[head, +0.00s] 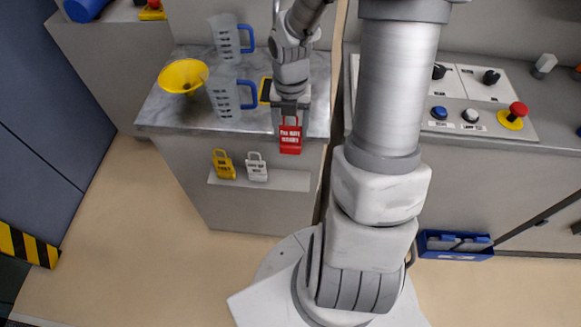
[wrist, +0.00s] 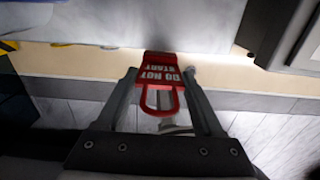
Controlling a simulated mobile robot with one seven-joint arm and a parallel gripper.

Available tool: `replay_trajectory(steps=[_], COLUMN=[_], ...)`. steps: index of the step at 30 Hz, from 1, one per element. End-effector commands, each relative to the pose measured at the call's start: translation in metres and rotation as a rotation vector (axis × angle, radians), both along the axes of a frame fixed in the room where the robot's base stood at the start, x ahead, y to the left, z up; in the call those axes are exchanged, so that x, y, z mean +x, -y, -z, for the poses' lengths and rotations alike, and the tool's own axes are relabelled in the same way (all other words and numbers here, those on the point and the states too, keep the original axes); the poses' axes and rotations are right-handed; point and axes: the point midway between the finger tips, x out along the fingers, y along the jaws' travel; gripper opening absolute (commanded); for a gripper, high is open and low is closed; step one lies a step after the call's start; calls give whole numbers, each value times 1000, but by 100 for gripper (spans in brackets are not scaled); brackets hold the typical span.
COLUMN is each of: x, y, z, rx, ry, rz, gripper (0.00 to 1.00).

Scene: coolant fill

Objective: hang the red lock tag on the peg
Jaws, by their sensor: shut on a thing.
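The red lock tag (head: 290,140) hangs from my gripper (head: 289,112), in front of the worktop's front edge in the head view. A pale tag board (head: 285,181) on the cabinet front holds a yellow tag (head: 223,164) and a white tag (head: 256,167) side by side. The board's right part looks bare. I cannot make out a free peg.
Two clear jugs with blue handles (head: 226,98) (head: 229,38) and a yellow funnel (head: 183,76) stand on the marble worktop (head: 165,112). A control panel with a red button (head: 518,110) is at the right. A blue crate (head: 455,246) lies on the floor.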

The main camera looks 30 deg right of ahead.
Motion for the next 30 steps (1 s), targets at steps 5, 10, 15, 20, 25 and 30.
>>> replay_trajectory(steps=[5,10,15,20,25,30], x=[-1,0,0,0,0,0], y=[-1,-1,0,0,-1,0], z=[55,96,116,125,147,157], rx=[2,1,1,0,1,0], ry=[-5,-4,-1,0,-3,0], rz=[-1,-2,0,0,-1,2], gripper=[0,0,0,0,0,0])
